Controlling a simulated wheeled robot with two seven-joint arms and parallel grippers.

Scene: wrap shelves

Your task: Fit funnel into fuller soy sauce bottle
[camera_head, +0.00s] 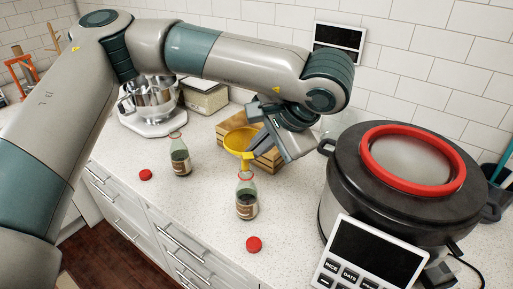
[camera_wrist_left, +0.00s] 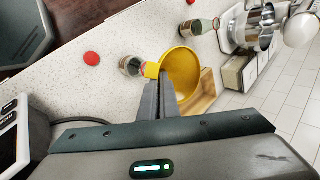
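My left gripper (camera_head: 251,151) is shut on the yellow funnel (camera_head: 240,138), near its neck. In the left wrist view the fingers (camera_wrist_left: 157,84) meet the funnel (camera_wrist_left: 181,68) beside its spout. The funnel's narrow end is at or just above the mouth of the nearer soy sauce bottle (camera_head: 246,204); I cannot tell whether it is inside. That bottle, also in the left wrist view (camera_wrist_left: 131,66), stands upright and uncapped with dark sauce. A second uncapped bottle (camera_head: 180,161) stands upright farther left, also with dark sauce. My right gripper is not in view.
Red caps lie on the counter, one by the left bottle (camera_head: 145,175), one before the nearer bottle (camera_head: 254,244). A wooden crate (camera_head: 266,163) stands behind the funnel. A large cooker (camera_head: 345,180) blocks the right; a stand mixer (camera_head: 150,122) stands at back left.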

